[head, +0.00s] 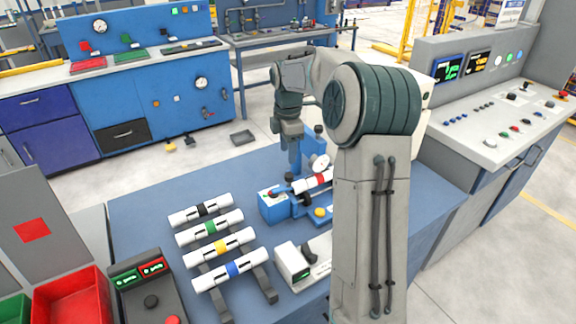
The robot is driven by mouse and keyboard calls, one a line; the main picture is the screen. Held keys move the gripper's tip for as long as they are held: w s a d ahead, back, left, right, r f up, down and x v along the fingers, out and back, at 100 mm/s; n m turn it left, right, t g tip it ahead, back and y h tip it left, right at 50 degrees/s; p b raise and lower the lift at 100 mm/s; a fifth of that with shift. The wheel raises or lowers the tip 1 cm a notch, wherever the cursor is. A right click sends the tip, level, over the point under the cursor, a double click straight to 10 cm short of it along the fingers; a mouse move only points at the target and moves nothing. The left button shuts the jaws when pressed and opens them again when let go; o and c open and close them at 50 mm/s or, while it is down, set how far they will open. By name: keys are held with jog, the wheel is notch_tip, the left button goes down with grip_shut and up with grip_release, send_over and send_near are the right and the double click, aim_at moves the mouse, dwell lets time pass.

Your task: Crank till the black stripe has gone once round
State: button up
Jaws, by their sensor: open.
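A blue fixture (272,207) stands on the blue-grey worktop and holds a white pipe with a red band (318,181). Small dark marks show on the pipe, but I cannot tell which is the black stripe. A white round disc (318,162) and a dark knob (319,130) are at the fixture's far end; I cannot make out the crank clearly. My gripper (294,160) points down just above and behind the fixture, open. Its fingertips are small and partly merged with the blue parts, so contact cannot be told. My arm covers the area to the right.
A rack (270,297) at the front left holds several white pipes with coloured bands. A grey device with a small screen (293,262) stands right of it. A control box (142,285) and a red bin (78,300) are at the left. Bare worktop (150,190) lies behind the rack.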

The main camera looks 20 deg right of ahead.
jog(key=shift+r, duration=1.5)
jog(key=s+a+r+m+t+h, duration=0.15)
jog(key=s+a+m, duration=0.25)
jog(key=s, duration=0.4)
jog(key=s+a+r+m+y, duration=0.1)
jog(key=s+a+r+m, duration=0.15)
jog(key=s+m, duration=0.4)
jog(key=s+a+f+m, duration=0.1)
jog(key=s+f+m, duration=0.1)
jog(key=s, duration=0.6)
jog(key=s+a+f+m+t, duration=0.1)
jog(key=s+a+f+m, duration=0.1)
jog(key=s+m, duration=0.3)
jog(key=s+f, duration=0.1)
jog(key=s, duration=0.2)
jog(key=shift+s, duration=0.25)
